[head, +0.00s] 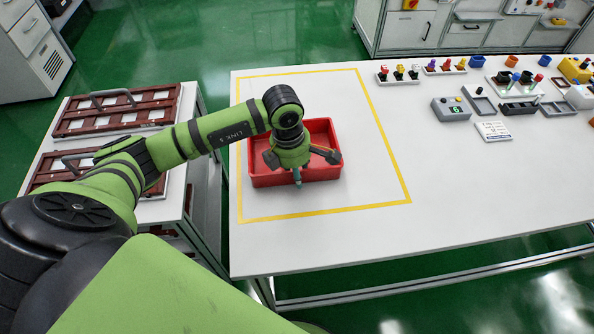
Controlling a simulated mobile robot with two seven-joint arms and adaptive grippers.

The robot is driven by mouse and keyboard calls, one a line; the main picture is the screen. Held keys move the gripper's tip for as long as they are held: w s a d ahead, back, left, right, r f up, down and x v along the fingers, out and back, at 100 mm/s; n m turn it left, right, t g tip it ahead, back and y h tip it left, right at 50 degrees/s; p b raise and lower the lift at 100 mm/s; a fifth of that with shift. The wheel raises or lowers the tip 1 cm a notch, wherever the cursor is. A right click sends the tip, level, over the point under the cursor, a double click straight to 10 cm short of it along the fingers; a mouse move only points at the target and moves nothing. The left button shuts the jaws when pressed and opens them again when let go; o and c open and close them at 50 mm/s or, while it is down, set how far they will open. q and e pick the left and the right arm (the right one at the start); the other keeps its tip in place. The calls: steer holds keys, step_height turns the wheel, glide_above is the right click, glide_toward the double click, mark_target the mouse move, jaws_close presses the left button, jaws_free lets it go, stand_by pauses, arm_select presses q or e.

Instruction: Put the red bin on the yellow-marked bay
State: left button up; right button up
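The red bin (322,173) sits upright on the white table, inside the yellow-marked bay (375,110), nearer its left line. The bay is a yellow tape outline on the table's left part. My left wrist hides part of the bin's inside and back rim. Whether a finger touches the bin's wall cannot be told from this angle. My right gripper is not in view.
A side bench with brown framed trays (117,110) stands left, across a narrow gap. Small racks (398,76), a grey box (452,109) and several coloured parts lie on the table's right back. The table's front right is clear. White cabinets (430,28) stand behind.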

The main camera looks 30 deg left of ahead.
arm_select(q)
steer(key=shift+r, duration=0.4)
step_height(320, 180, up, 11)
steer(key=a+b, duration=0.1)
steer(key=b, duration=0.2)
steer(key=shift+s+r, duration=0.2)
steer(key=shift+s, duration=0.25)
stand_by(0.9)
